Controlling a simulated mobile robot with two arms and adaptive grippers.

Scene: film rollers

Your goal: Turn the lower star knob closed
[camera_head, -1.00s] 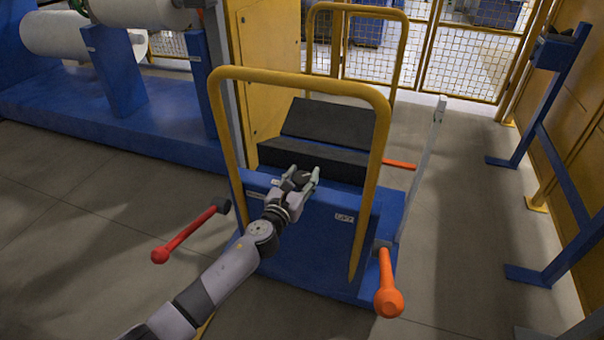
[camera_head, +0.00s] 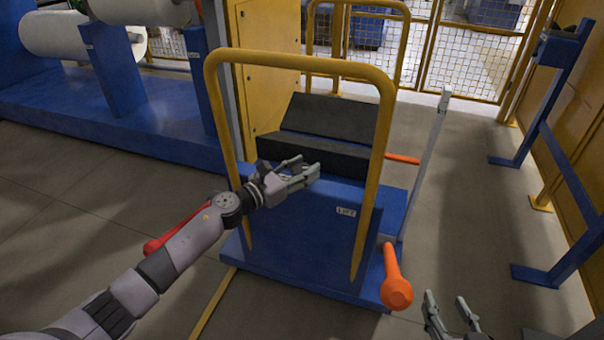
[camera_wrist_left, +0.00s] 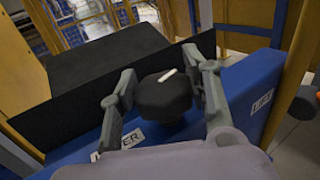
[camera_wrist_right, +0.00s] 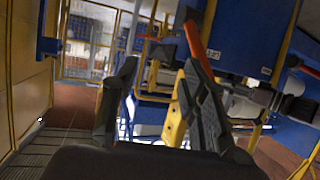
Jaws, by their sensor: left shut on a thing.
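A black knob (camera_wrist_left: 165,100) with a white mark on top stands on the blue panel (camera_head: 310,215) of the lift cart. My left gripper (camera_head: 306,170) is shut on this knob; in the left wrist view its two fingers (camera_wrist_left: 165,88) are on either side of it. A label ending in "ER" (camera_wrist_left: 131,138) lies beside the knob, partly hidden by a finger. A "LIFT" label (camera_wrist_left: 262,101) is further right; it also shows in the head view (camera_head: 346,212). My right gripper (camera_head: 448,300) is open and empty at the bottom right, right of the cart.
A yellow hoop rail (camera_head: 300,62) rises around the panel. A red-ended lever (camera_head: 153,246) is partly behind my left arm, and an orange lever (camera_head: 396,290) sticks out at the right. A black V-shaped cradle (camera_head: 330,120) lies behind the panel.

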